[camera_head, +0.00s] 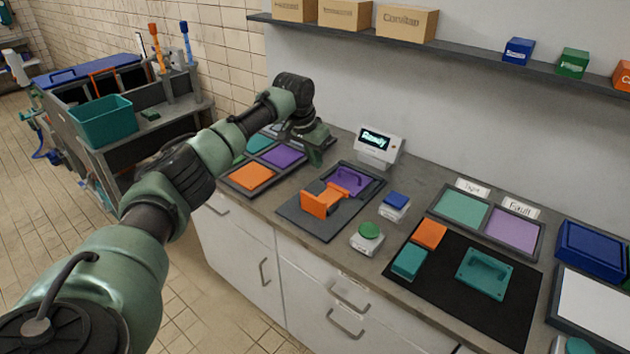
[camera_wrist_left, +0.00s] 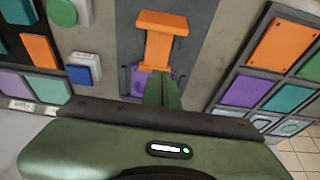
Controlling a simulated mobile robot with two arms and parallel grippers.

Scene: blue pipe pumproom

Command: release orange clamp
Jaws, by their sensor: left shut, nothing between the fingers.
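The orange clamp (camera_head: 323,197) sits on a dark grey base plate (camera_head: 306,226) on the counter. My left gripper (camera_head: 312,148) is behind and left of the clamp in the head view. Its fingers (camera_wrist_left: 161,88) are shut and empty, and their tips appear near the clamp's end. I cannot tell whether they touch it. My right gripper is out of view.
A green button (camera_head: 369,230) and a blue button (camera_head: 397,200) stand right of the clamp. A "Ready" display (camera_head: 377,145) stands behind. A tray of coloured tiles (camera_head: 237,186) is left. A black mat (camera_head: 470,309) with a teal handled part (camera_head: 485,272) is right.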

